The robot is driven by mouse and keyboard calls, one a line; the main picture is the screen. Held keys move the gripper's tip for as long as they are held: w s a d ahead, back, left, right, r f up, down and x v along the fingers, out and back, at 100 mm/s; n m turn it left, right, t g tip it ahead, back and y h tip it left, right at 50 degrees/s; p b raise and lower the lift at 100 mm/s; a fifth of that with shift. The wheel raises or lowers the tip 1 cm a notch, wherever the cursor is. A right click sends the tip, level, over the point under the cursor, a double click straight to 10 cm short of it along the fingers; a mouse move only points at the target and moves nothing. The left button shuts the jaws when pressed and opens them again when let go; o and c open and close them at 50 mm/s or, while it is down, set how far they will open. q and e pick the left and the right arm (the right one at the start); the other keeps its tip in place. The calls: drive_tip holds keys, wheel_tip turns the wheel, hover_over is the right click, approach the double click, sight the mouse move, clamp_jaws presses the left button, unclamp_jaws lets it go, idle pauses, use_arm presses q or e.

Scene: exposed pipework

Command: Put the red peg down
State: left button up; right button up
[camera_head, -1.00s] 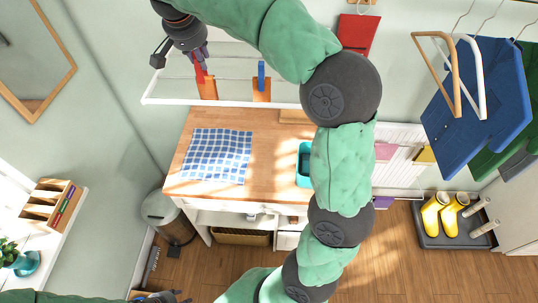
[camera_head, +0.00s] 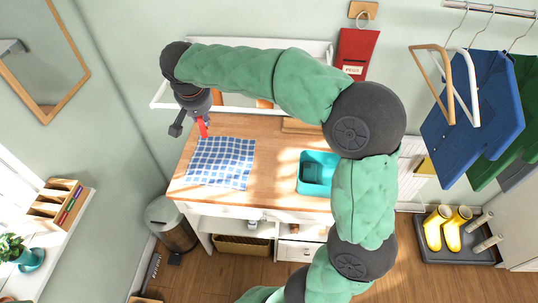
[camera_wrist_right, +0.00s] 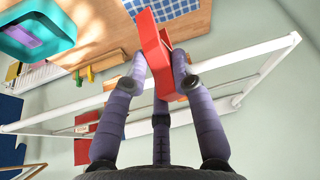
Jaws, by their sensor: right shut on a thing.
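The red peg (camera_head: 202,127) is in my right gripper (camera_head: 200,115), above the back left part of the wooden worktop, near the blue checked cloth (camera_head: 222,162). In the right wrist view the red peg (camera_wrist_right: 153,48) is between the purple fingers of my right gripper (camera_wrist_right: 160,78), which are shut on it. The peg is clear of the white rail there. Whether its lower end touches the worktop or cloth cannot be told. My left gripper is not in view.
A teal basin (camera_head: 316,174) sits at the right of the wooden worktop (camera_head: 268,150). A grey bin (camera_head: 168,222) stands at the left. The worktop's middle is clear.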

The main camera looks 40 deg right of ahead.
drive_tip(key=a+f+n+y, duration=0.1)
drive_tip(key=a+f+n, duration=0.1)
drive_tip(key=f, duration=0.5)
drive_tip(key=s+a+f+n, duration=0.1)
drive_tip(key=a+f, duration=0.3)
drive_tip(key=f, duration=0.4)
drive_tip(key=a+f+n+y, duration=0.1)
drive_tip(key=a+f+n, duration=0.2)
drive_tip(key=f, duration=0.5)
drive_tip(key=shift+s+a+n+t+y, duration=0.2)
drive_tip(key=shift+a+n+t+y, duration=0.1)
drive_tip(key=shift+a+n, duration=0.1)
